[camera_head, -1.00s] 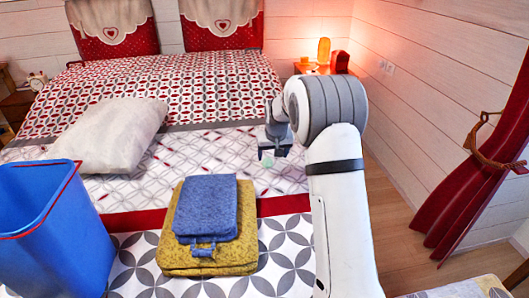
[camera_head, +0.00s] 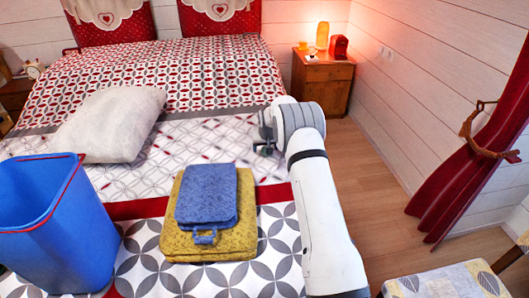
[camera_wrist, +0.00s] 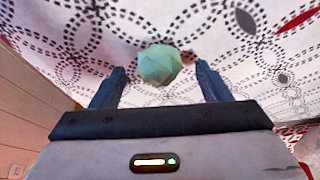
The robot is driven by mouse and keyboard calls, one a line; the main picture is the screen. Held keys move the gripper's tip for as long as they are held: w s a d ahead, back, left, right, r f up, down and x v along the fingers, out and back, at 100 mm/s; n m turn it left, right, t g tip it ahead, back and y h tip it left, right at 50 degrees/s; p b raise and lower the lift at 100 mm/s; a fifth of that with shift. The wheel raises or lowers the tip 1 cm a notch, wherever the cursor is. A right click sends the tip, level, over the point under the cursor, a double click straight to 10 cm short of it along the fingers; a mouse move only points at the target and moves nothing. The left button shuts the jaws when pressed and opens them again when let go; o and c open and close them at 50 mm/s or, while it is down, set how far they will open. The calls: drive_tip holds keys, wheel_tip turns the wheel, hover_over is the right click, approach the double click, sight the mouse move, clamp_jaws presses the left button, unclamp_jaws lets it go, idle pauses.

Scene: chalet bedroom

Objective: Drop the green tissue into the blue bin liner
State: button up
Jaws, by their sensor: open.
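The green tissue (camera_wrist: 160,64), a pale crumpled ball, lies on the patterned bedspread in the wrist view. My gripper (camera_wrist: 160,72) is open, with one finger on each side of the tissue and gaps between them. In the head view my gripper (camera_head: 264,151) is low over the right part of the bed, and the tissue cannot be made out there. The blue bin liner (camera_head: 62,230) is a tall blue container with a red line round its rim. It stands upright at the left front, far from my gripper.
A folded blue cloth (camera_head: 206,192) lies on a folded yellow cloth (camera_head: 170,240) between the bin and my arm. A white pillow (camera_head: 112,124) lies behind the bin. A nightstand (camera_head: 322,82), red curtain (camera_head: 455,190) and patterned seat (camera_head: 450,282) are to the right.

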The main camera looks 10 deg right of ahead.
drive_tip(key=shift+w+f, duration=0.1)
drive_tip(key=shift+f, duration=0.1)
drive_tip(key=shift+c, duration=0.3)
drive_tip(key=c, duration=1.1)
wheel_tip(320, 180, up, 9)
drive_tip(key=shift+r+p, duration=0.1)
drive_tip(key=shift+p, duration=0.3)
drive_tip(key=shift+r, duration=0.45)
drive_tip(key=s+r+p, duration=0.3)
drive_tip(key=s+p, duration=0.9)
drive_tip(key=s, duration=1.9)
drive_tip(key=shift+r, duration=0.15)
